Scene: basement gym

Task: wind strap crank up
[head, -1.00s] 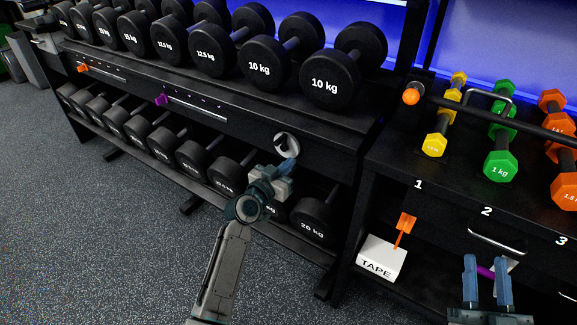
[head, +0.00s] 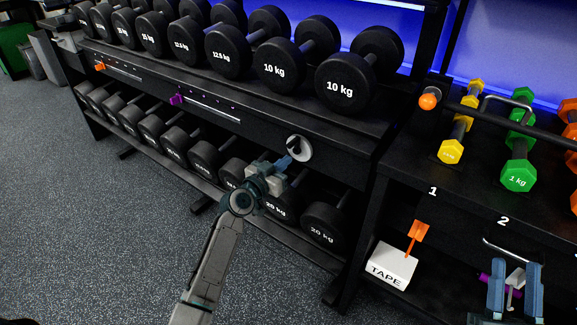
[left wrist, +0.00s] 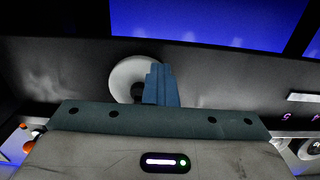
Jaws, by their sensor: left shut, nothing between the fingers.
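The crank looks to be the round white disc with a dark knob (head: 302,149) on the black front beam of the dumbbell rack. My left gripper (head: 285,161) is shut and empty, its tips at the disc's lower left edge. I cannot tell whether they touch it. In the left wrist view the white disc (left wrist: 123,73) is partly hidden behind my shut blue fingers (left wrist: 160,84). No strap can be made out. My right gripper (head: 515,283) is at the lower right with its fingers apart, in front of the right shelf unit.
Black dumbbells (head: 345,90) fill both rack levels, the lower ones close beneath my left arm. A white TAPE box (head: 391,266) with an orange flag sits in the right unit, below coloured dumbbells (head: 519,176). The floor (head: 90,230) at left is clear.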

